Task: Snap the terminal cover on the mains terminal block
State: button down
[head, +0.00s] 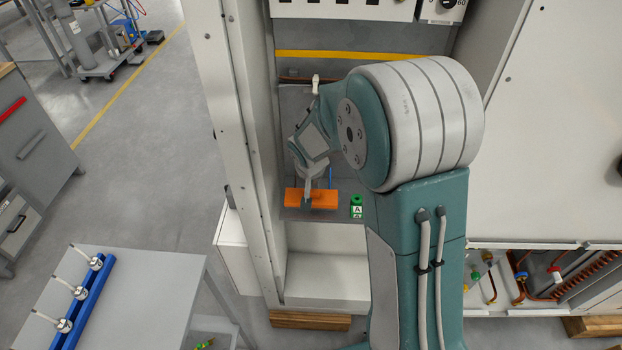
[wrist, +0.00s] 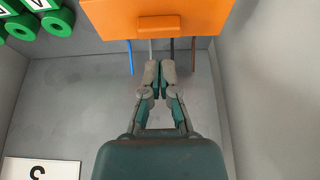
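The orange terminal cover (head: 325,199) sits low inside the cabinet in the head view. It spans the top of the wrist view (wrist: 110,18), with a small raised tab at its middle. Blue, grey, black and brown wires come out from under its edge. The mains terminal block is not visible; the cover may hide it. My gripper (head: 307,203) is in front of the cover; in the wrist view its fingertips (wrist: 159,73) are close together just below the cover's edge, with nothing visible between them. Whether they touch the cover cannot be told.
A green part marked A (head: 356,207) stands right of the cover; green cylindrical parts (wrist: 57,22) show at the wrist view's upper left. Cabinet walls (wrist: 270,90) flank the space. A grey table (head: 150,290) stands outside at left.

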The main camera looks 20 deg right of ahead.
jog(key=shift+w, duration=0.1)
dwell(0.3)
jog(key=shift+f, duration=1.45)
jog(key=shift+r, duration=2.05)
jog(key=s+a, duration=0.3)
jog(key=s, duration=0.6)
jog(key=shift+s, duration=0.25)
